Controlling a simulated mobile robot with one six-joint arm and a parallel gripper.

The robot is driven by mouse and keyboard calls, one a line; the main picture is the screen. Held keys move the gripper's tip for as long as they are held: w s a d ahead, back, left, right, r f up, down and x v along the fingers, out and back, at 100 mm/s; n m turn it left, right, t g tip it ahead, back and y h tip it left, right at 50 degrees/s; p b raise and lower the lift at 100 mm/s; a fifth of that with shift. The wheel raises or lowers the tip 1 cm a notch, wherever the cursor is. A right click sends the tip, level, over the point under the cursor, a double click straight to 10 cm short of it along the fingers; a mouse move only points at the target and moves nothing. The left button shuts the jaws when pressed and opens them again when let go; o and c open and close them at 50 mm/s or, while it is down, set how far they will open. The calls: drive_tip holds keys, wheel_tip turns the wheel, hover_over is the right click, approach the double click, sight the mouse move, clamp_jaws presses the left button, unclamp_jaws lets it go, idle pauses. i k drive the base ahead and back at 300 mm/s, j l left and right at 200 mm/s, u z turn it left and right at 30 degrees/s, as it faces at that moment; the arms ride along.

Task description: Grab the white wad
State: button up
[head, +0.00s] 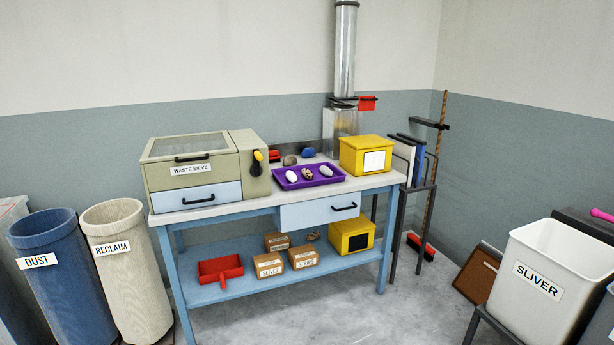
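A purple tray (312,182) lies on the top of the blue-framed workbench (235,207), right of the waste sieve. In it are a white wad (291,176) at the left, a mottled brown and white wad (308,174) in the middle and another pale, whitish wad (325,171) at the right. They lie apart in a row. My gripper is not in view.
The waste sieve box (190,167) stands left of the tray and a yellow box (365,155) right of it. Small dark lumps (290,160) lie behind. Dust (60,270) and reclaim bins (128,270) stand left, a sliver bin (550,285) right. Floor in front is clear.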

sight(290, 175)
drive_tip(key=i+l+u, duration=0.1)
drive_tip(key=i, duration=0.4)
drive_tip(key=i+l+u, duration=0.1)
drive_tip(key=i, duration=0.4)
drive_tip(key=i+l, duration=0.2)
drive_tip(key=i, duration=0.3)
drive_tip(key=i+l+u, duration=0.15)
drive_tip(key=i, duration=0.3)
drive_tip(key=i+l+u, duration=0.1)
drive_tip(key=i+l, duration=0.15)
drive_tip(key=i, duration=0.25)
drive_tip(key=i+l+u, duration=0.1)
drive_tip(key=i+l, duration=0.15)
drive_tip(key=i, duration=0.2)
